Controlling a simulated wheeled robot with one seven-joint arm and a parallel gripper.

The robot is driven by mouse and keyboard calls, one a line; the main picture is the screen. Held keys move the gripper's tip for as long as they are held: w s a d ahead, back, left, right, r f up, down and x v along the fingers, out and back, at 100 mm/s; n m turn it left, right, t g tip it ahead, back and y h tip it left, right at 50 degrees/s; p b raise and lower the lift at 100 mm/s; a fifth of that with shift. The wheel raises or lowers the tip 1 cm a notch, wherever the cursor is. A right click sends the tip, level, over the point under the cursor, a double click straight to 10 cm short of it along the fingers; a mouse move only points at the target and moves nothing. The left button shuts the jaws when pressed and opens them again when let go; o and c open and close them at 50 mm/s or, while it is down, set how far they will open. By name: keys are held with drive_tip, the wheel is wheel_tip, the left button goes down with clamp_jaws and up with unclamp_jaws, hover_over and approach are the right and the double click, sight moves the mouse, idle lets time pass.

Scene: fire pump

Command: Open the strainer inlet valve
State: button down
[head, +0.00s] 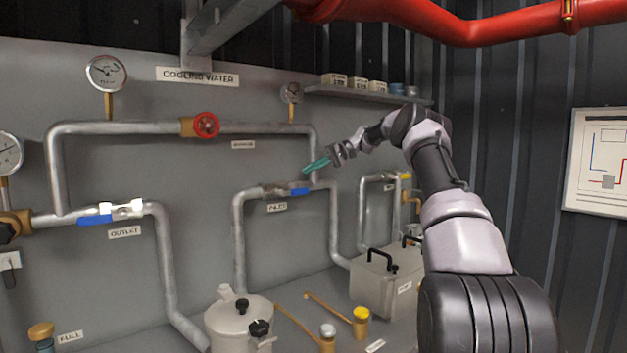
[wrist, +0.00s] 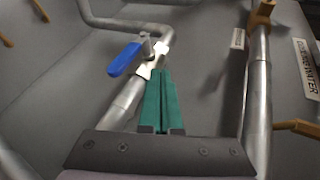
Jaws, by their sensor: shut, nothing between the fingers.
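The inlet valve has a blue lever handle (head: 300,191) and a metal body (head: 274,190) on the short horizontal pipe above the INLET label (head: 277,207). In the head view the lever points right, roughly along the pipe. In the wrist view the blue lever (wrist: 125,59) points to the lower left from its stem on the valve body (wrist: 152,58). My gripper (head: 305,171) is just above and right of the lever. Its teal fingers (wrist: 164,72) are together and empty, their tips appearing close to the valve body. Contact cannot be told.
The outlet valve with a blue lever (head: 95,220) is at left. A red handwheel (head: 206,125) sits on the upper pipe. A vertical pipe (head: 334,221) runs right of the inlet valve. A lidded pot (head: 239,320) and a grey box (head: 386,282) stand below.

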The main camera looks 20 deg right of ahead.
drive_tip(key=v, duration=0.9)
drive_tip(key=shift+a, duration=0.1)
drive_tip(key=s+a+r+h, duration=0.4)
drive_tip(key=s+a+r, duration=0.2)
drive_tip(key=s+a, duration=0.3)
drive_tip(key=s+a+r+m+t+h, duration=0.15)
drive_tip(key=s+a+h, duration=0.3)
drive_tip(key=s, duration=0.65)
drive_tip(key=s+d+f+m+t+h, duration=0.1)
drive_tip(key=s+f, duration=0.3)
drive_tip(key=s, duration=1)
drive_tip(key=s+d+f+m+t+h, duration=0.1)
drive_tip(key=s+f+t, duration=0.3)
drive_tip(key=s, duration=1)
drive_tip(key=shift+d+f, duration=0.35)
drive_tip(key=shift+d, duration=0.35)
